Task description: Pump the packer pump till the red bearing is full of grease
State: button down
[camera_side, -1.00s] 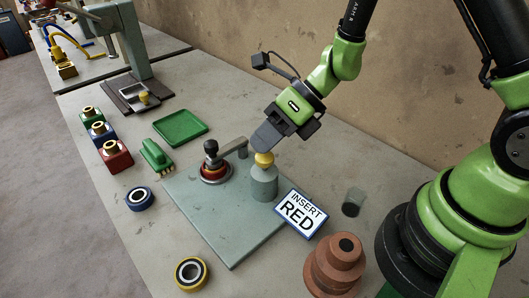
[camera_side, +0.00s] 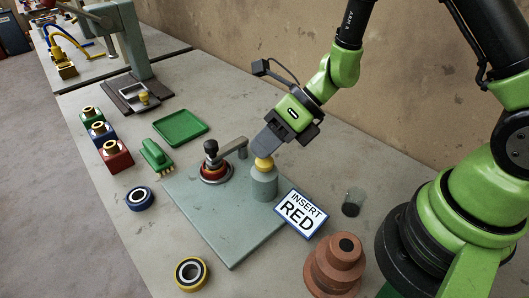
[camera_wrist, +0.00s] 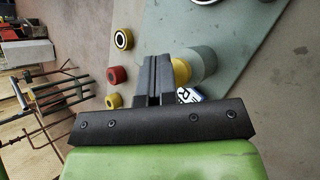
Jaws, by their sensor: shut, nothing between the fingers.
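The packer pump is a grey cylinder (camera_side: 264,186) with a yellow knob (camera_side: 264,164) on top, standing on a grey-green plate (camera_side: 235,235). My gripper (camera_side: 266,146) is shut and empty, its dark fingertips pointing down at the knob and appearing to press on its top. In the wrist view the shut fingers (camera_wrist: 152,72) lie beside the yellow knob (camera_wrist: 182,71) and cover part of it. The red bearing (camera_side: 214,179) sits on the plate left of the pump, under a black-knobbed clamp (camera_side: 211,149) linked by a grey arm. Any grease inside it is hidden.
A sign reading INSERT RED (camera_side: 301,212) stands right of the pump. A blue bearing (camera_side: 139,198) and a yellow bearing (camera_side: 191,273) lie on the table. A green brush (camera_side: 156,155), green tray (camera_side: 181,128), brown stepped cylinder (camera_side: 334,265) and small dark cup (camera_side: 353,202) stand around the plate.

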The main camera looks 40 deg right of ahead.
dwell(0.4)
jog(key=shift+r, duration=1.2)
notch_tip(320, 180, up, 5)
dwell(0.6)
